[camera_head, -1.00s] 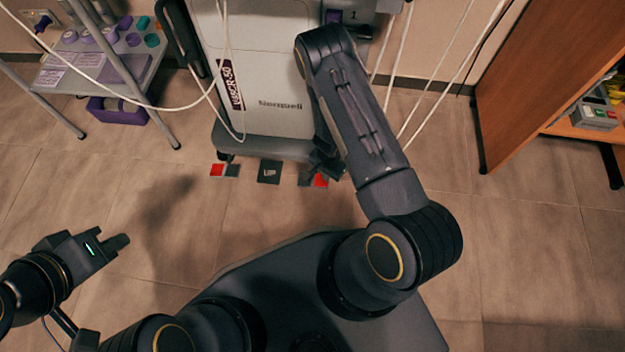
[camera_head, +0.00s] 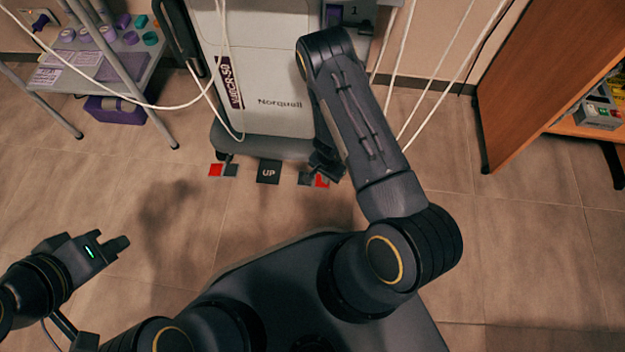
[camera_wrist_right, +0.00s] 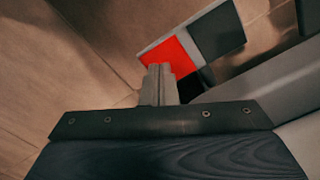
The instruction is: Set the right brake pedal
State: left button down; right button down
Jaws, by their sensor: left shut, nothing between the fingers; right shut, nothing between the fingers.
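The right brake pedal (camera_head: 322,181) is a small red and dark grey pad low at the right front of the white machine. My right gripper is partly over it in the head view. In the right wrist view the pedal's red half (camera_wrist_right: 172,57) and dark grey half (camera_wrist_right: 218,32) show clearly. My right gripper (camera_wrist_right: 158,68) is shut and empty, with its fingertips overlapping the red half's near edge. I cannot tell whether they touch it. My left gripper (camera_head: 127,243) is shut and empty above bare floor at the left.
The white machine (camera_head: 270,70) stands ahead, with an UP pedal (camera_head: 269,172) and a left red and grey pedal (camera_head: 217,170) along its base. White cables hang around it. A trolley (camera_head: 60,75) is at left and a wooden cabinet (camera_head: 545,80) at right. Floor at the right is clear.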

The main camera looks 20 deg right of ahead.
jog(key=shift+f, duration=0.15)
jog(key=shift+r+p, duration=2.75)
jog(key=shift+r, duration=0.85)
